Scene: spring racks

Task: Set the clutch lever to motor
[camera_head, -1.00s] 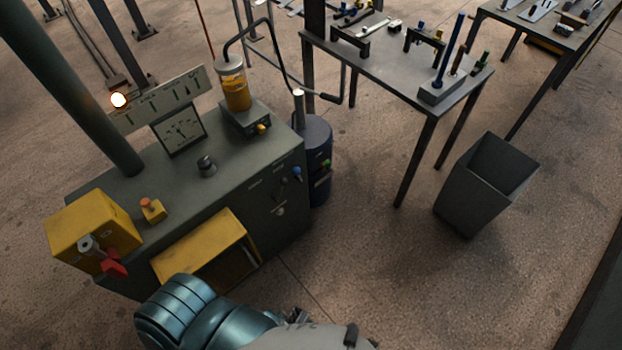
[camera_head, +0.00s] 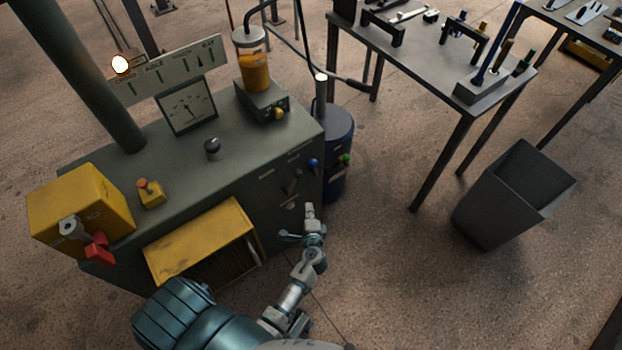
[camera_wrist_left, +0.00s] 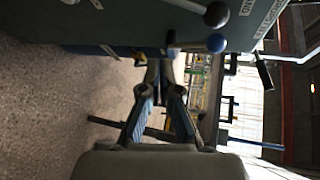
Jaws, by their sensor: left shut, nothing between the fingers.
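The grey-green console (camera_head: 240,160) has small levers on its front, near the right corner. One has a blue ball knob (camera_head: 314,162) and one a dark knob (camera_head: 297,174). In the left wrist view the dark knob (camera_wrist_left: 217,14) and blue knob (camera_wrist_left: 216,43) stick out at the top, near partly cut-off lettering. I cannot tell for sure which is the clutch lever or its setting. My left gripper (camera_head: 310,210) is shut and empty, in front of and below these levers in the head view. In the wrist view its fingertips (camera_wrist_left: 160,72) are apart from both knobs. My right gripper is not in view.
A yellow box (camera_head: 80,205) with a red handle and an open yellow compartment (camera_head: 200,240) are on the console's left. A blue drum (camera_head: 340,145) stands just right of the levers. A grey bin (camera_head: 515,195) and a work table (camera_head: 430,60) are further right.

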